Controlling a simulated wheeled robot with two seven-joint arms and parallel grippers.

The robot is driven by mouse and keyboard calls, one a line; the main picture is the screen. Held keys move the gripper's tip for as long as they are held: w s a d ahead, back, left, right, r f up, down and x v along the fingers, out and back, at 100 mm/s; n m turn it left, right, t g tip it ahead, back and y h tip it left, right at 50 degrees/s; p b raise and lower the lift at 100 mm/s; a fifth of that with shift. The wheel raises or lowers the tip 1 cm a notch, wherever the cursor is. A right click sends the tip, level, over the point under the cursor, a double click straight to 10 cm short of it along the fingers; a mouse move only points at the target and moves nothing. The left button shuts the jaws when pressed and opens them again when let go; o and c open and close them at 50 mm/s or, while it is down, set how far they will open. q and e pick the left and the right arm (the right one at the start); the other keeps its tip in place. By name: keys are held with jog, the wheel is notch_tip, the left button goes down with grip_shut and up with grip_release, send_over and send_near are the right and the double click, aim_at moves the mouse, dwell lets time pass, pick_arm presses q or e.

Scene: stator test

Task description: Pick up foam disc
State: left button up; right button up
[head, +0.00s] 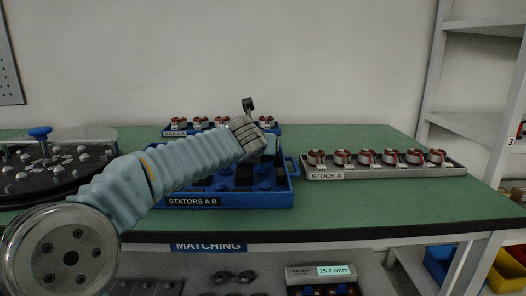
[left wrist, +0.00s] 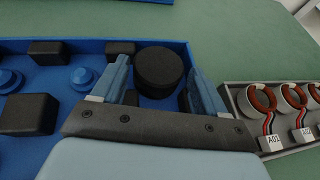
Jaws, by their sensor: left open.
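The foam disc (left wrist: 159,71) is a black round piece in the corner area of the blue tray (left wrist: 182,46), seen in the left wrist view. My left gripper (left wrist: 158,85) is open, with one blue-grey finger on each side of the disc. I cannot tell whether the fingers touch it. In the head view my left arm reaches over the blue tray (head: 230,200) labelled STATORS A B, and the arm hides the disc and the fingertips. My right gripper is not in view.
The blue tray also holds black blocks (left wrist: 27,114) and blue round pegs (left wrist: 83,77). A grey STOCK A tray (head: 400,172) with several copper-wound stators stands to the right. A STOCK B tray (head: 172,133) lies behind. A dark fixture (head: 50,170) stands at left. Green table is bare at front right.

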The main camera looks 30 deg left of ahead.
pick_arm(q)
jog(key=shift+x, duration=0.85)
jog(key=shift+s, duration=0.1)
jog(key=c, duration=0.7)
notch_tip(320, 180, up, 4)
jog(key=shift+d+p, duration=0.15)
jog(key=shift+p, duration=0.9)
jog(key=s+d+r, duration=0.1)
jog(key=d+r, duration=0.2)
jog(key=d, duration=0.1)
jog(key=s+d+r+p, duration=0.1)
jog(key=d+r, duration=0.2)
jog(key=d, duration=0.2)
jog(key=s+d+r, duration=0.1)
jog(key=d+r, duration=0.2)
jog(key=d, duration=0.1)
jog(key=shift+d, duration=0.15)
jog(key=shift+s, duration=0.1)
